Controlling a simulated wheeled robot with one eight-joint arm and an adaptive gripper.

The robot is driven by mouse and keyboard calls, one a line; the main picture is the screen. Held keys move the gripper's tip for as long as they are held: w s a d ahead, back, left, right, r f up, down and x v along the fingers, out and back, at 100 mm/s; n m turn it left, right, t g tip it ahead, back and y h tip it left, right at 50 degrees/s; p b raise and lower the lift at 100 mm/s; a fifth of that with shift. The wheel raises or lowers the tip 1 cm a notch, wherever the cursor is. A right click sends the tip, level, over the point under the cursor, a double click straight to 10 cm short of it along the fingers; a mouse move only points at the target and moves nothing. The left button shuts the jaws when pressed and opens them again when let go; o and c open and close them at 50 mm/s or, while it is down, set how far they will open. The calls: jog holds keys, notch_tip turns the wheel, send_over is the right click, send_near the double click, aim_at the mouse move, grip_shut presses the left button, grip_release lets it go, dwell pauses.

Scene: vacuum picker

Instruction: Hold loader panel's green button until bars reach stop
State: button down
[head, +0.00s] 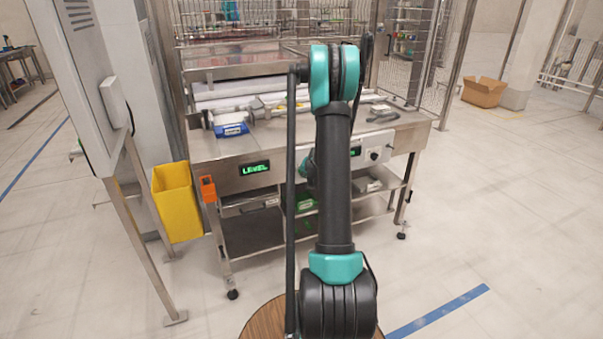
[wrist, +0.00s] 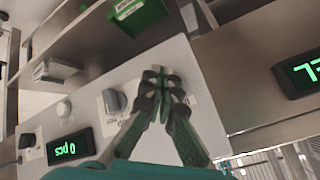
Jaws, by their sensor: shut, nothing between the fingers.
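In the wrist view my gripper (wrist: 163,80) is shut and empty, with its dark fingertips together in front of the pale loader panel (wrist: 190,72). I cannot tell whether they touch it. The panel carries a grey knob (wrist: 114,100) beside the fingers and a small display (wrist: 70,147) reading "0 pcs". The green button cannot be made out clearly; the fingers cover that part of the panel. In the head view the panel (head: 345,167) is on the bench front, and my arm hides the gripper and part of the panel. I cannot identify the bars with certainty.
The bench (head: 225,150) has a green "LEVEL" display (head: 254,168) on its front and a blue-and-white device (head: 231,125) on top. A yellow bin (head: 176,202) hangs at its left. A green box (wrist: 138,12) sits on the shelf.

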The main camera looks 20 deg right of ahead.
jog(key=shift+w, duration=0.15)
dwell(0.6)
jog(key=shift+w, duration=0.3)
